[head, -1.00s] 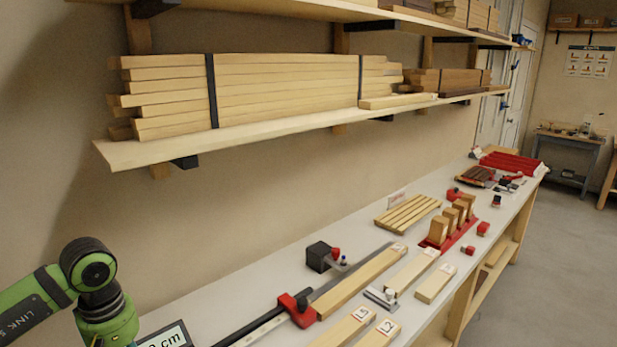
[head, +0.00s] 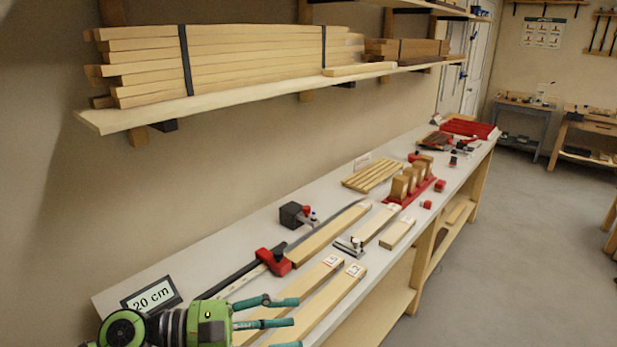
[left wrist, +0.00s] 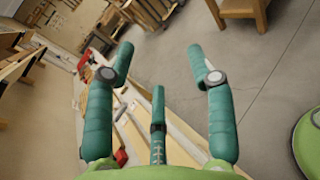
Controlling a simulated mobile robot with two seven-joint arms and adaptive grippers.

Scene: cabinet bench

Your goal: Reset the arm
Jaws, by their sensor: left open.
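My left gripper (head: 292,322) shows at the bottom of the head view, in front of the near end of the bench (head: 110,303). Its teal fingers are spread apart, with nothing between them. In the left wrist view the open fingers (left wrist: 160,75) stand apart over the floor, with the bench to the left and below. Two labelled boards, the left one (head: 310,282) and the right one (head: 335,292), lie on the bench by the gripper and are partly hidden by it. My right gripper is in neither view.
A display reading 20 cm (head: 152,296) stands at the bench's near end. A red clamp (head: 274,261) sits on a long dark bar. Blocks stand in a red holder (head: 425,190). A shelf (head: 200,105) with stacked timber hangs above. The floor (head: 480,270) at the right is clear.

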